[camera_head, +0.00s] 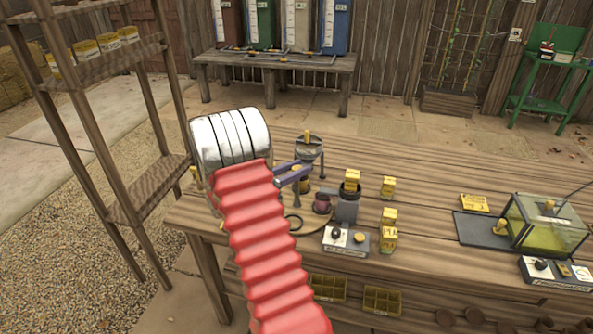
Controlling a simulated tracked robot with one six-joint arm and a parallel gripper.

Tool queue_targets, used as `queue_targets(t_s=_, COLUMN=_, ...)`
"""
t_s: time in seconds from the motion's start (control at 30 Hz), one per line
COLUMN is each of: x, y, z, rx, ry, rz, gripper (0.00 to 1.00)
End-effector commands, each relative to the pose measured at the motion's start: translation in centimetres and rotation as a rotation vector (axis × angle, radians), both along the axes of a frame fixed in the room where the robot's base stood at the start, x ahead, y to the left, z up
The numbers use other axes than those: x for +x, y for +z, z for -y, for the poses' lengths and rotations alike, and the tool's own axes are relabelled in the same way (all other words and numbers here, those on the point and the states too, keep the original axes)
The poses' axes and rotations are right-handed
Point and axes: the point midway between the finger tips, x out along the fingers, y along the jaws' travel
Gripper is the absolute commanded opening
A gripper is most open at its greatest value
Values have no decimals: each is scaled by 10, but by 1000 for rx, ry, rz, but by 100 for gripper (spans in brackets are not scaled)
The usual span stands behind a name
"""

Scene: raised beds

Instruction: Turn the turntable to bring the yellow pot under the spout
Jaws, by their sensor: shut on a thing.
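The round wooden turntable (309,214) lies on the bench, its left part hidden behind my red ribbed arm. A dark red pot (322,204) stands on its right side. A small yellowish thing (304,186) shows behind a grey upright; it may be the yellow pot, but I cannot tell. A blue-purple bar (291,174) sticks out past my arm above the turntable; whether it is the spout is unclear. A dark ring (294,222) shows beside the arm. My gripper is hidden behind the arm, so its hold does not show.
A grey hopper (309,149) stands behind the turntable. To the right are a grey machine (347,205), a control box (346,240) and several yellow boxes (389,216). A glass tank (547,222) is farther right. A wooden shelf (150,187) stands left.

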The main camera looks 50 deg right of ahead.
Motion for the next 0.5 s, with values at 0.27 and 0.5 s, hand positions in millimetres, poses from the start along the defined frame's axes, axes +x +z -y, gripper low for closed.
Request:
queue_targets(t_s=0.27, x=-2, y=1, z=2, rx=-2, ry=-117, rz=0, gripper=5)
queue_targets(t_s=0.5, x=-3, y=1, z=2, rx=-2, ry=-145, rz=-1, gripper=5)
